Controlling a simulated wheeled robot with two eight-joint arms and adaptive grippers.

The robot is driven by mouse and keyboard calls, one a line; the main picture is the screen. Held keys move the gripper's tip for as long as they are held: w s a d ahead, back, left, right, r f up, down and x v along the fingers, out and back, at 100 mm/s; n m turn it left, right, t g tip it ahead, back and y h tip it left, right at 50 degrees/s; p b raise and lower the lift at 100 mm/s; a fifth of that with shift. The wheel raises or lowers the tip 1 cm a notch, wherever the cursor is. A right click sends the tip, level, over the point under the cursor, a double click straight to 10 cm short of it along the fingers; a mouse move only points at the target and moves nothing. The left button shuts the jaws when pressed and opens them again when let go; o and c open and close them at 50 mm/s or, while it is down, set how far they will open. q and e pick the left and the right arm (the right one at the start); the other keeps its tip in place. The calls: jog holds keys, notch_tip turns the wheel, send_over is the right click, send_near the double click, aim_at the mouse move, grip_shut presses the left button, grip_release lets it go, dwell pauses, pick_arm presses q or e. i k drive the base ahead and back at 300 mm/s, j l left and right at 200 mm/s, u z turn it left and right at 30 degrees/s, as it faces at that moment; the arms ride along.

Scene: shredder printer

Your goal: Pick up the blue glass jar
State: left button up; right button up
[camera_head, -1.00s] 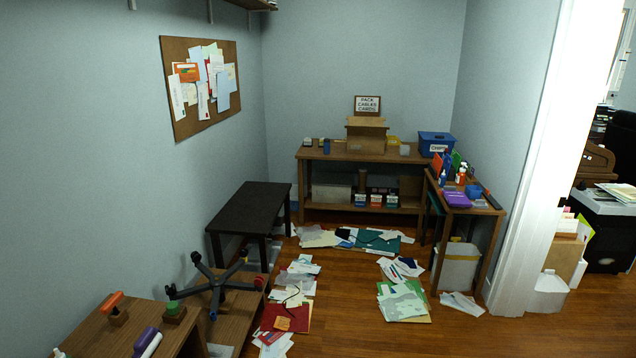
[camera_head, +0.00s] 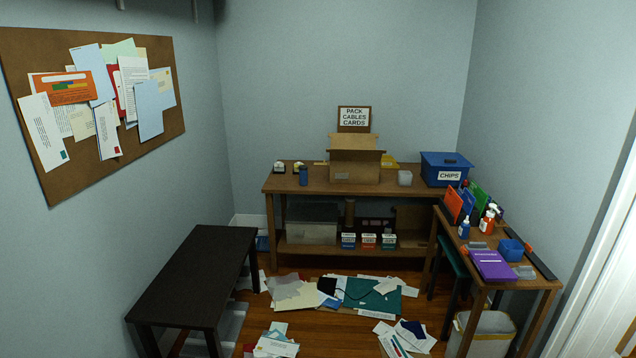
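A small blue upright cylinder (camera_head: 303,176), which looks like the blue glass jar, stands on the top of the wooden back table (camera_head: 230,187), left of the open cardboard box. It is small at this distance, so I cannot tell whether it is glass or has a lid. Neither of my grippers shows in the view.
The table also bears a cardboard box (camera_head: 354,165), a blue CHIPS box (camera_head: 446,170) and a clear cup (camera_head: 405,178). A dark bench (camera_head: 195,275) stands at left, a cluttered side table (camera_head: 540,282) at right. Papers (camera_head: 300,292) litter the floor between them.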

aim_at(303, 169)
jog(key=i+j, duration=0.1)
jog(key=i, duration=4.9)
jog(key=l, duration=0.1)
